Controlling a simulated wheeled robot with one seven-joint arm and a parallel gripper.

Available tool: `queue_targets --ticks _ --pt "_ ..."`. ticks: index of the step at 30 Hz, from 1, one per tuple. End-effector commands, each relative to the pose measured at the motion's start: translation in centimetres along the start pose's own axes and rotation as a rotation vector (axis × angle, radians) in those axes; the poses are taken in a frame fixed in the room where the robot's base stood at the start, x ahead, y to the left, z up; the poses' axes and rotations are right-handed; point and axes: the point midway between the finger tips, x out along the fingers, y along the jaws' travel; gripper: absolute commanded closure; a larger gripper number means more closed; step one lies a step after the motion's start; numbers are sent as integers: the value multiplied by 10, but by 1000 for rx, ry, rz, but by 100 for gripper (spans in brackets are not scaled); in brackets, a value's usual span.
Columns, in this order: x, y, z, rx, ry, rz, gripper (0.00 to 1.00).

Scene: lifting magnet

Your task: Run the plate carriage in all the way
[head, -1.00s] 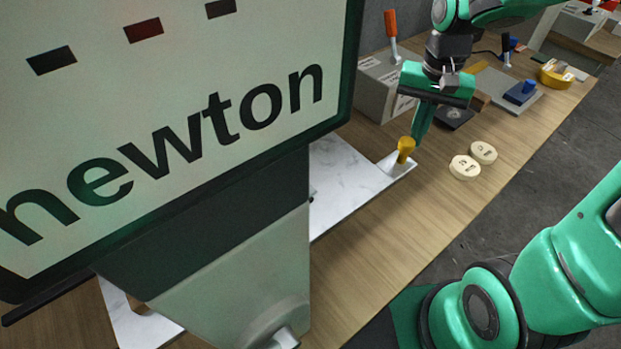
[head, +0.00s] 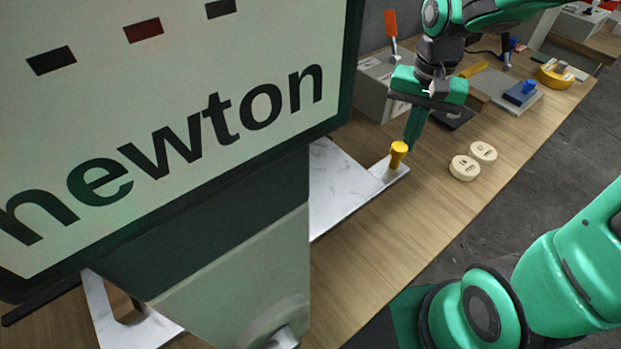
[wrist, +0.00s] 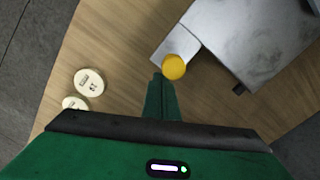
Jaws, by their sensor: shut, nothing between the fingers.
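The plate carriage is a white marbled plate (head: 333,180) with a narrow tab at its right end. A yellow knob (head: 398,155) stands upright on that tab. In the wrist view the plate (wrist: 255,40) and the knob (wrist: 174,67) are at the top. My gripper (head: 413,137) is shut and empty, pointing down beside the knob on its right side. In the wrist view the closed fingers (wrist: 159,85) end right by the knob; I cannot tell for sure whether they touch it. The plate's middle is hidden behind the large "newton" panel.
Two cream discs (head: 464,167) lie on the wooden bench right of the tab. Behind my gripper stands a grey box (head: 375,88) with an orange-handled lever. A blue block on a grey plate (head: 521,95) and a yellow ring-shaped item (head: 555,76) are farther back.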

Motion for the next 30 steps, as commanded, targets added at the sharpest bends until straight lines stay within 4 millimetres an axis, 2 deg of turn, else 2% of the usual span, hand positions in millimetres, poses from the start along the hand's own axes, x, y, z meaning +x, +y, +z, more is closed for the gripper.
queue_targets --ticks 30 --pt "0 -13 23 -2 0 0 100"
